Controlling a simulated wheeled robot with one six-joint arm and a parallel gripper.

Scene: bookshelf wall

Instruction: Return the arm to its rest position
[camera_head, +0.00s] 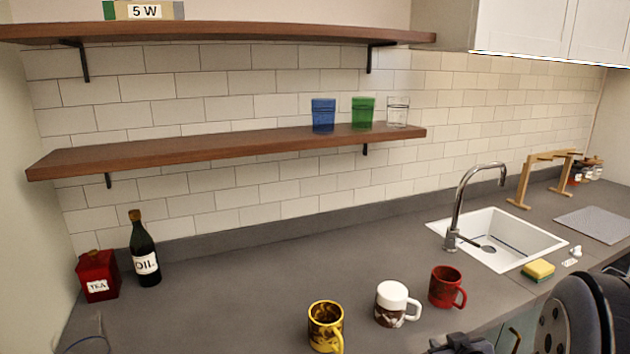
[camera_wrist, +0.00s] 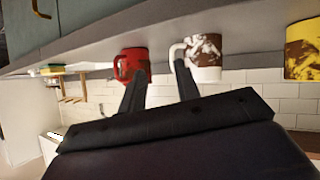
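My arm shows at the lower right of the head view, with my gripper (camera_head: 462,343) at the bottom edge, in front of the counter. In the wrist view, which is upside down, my gripper (camera_wrist: 159,70) has its two dark fingers spread apart with nothing between them. Beyond the fingertips are a red mug (camera_head: 446,287) and a white-and-brown mug (camera_head: 392,304). They also show in the wrist view as the red mug (camera_wrist: 133,64) and the white-and-brown mug (camera_wrist: 204,50). Both stand on the counter.
A yellow-and-brown mug (camera_head: 325,326) stands left of these on the counter (camera_head: 240,285). A sink (camera_head: 510,226) with a tall tap and a sponge (camera_head: 538,270) are at right. A tea tin (camera_head: 97,276) and oil bottle (camera_head: 144,252) stand at left. Glasses line the lower shelf (camera_head: 200,151).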

